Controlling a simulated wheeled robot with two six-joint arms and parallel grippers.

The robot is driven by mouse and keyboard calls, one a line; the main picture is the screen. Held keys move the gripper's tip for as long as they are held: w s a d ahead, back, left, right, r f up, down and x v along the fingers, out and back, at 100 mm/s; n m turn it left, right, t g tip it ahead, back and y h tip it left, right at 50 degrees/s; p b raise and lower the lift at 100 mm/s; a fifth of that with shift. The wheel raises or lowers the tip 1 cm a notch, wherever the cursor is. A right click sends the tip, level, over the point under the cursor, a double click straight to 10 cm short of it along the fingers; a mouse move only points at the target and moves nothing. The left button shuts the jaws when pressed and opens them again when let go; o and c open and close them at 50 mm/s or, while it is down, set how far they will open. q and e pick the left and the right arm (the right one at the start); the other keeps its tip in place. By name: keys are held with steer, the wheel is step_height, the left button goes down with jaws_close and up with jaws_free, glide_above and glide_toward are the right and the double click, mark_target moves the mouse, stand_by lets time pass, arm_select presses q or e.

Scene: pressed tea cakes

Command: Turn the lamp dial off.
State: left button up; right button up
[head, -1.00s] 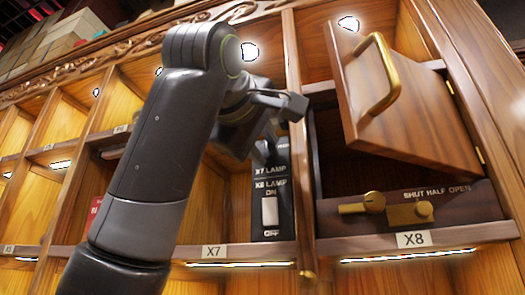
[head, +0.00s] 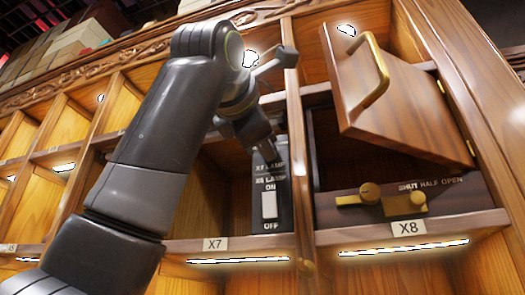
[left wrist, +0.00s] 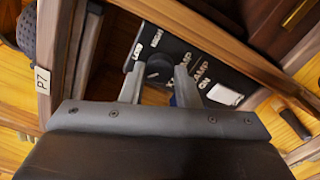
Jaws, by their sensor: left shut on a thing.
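The black lamp panel (head: 273,215) stands upright in the X7 compartment. It carries the words X7 LAMP and X8 LAMP. The dark round dial (left wrist: 159,66) sits on this panel near the words LOW and HIGH in the left wrist view. My left gripper (left wrist: 158,76) has one finger on each side of the dial and is shut on it. In the head view my left gripper (head: 264,148) reaches down to the panel's top and hides the dial. I cannot read the dial's setting. My right gripper is not in view.
A white rocker switch (head: 269,205) marked ON and OFF is lower on the panel. To the right, the wooden X8 door (head: 400,90) with a brass handle hangs open above a brass latch (head: 405,203). A wooden upright (head: 297,150) stands close beside the panel.

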arm_select(q)
steer(key=shift+f+n, duration=0.15)
steer(key=shift+n, duration=0.95)
steer(key=o, duration=1)
steer(key=shift+c, duration=0.2)
steer(key=b+v, duration=0.6)
steer(key=v, duration=1.1)
steer(key=shift+s, duration=0.25)
steer(key=shift+w, duration=0.1)
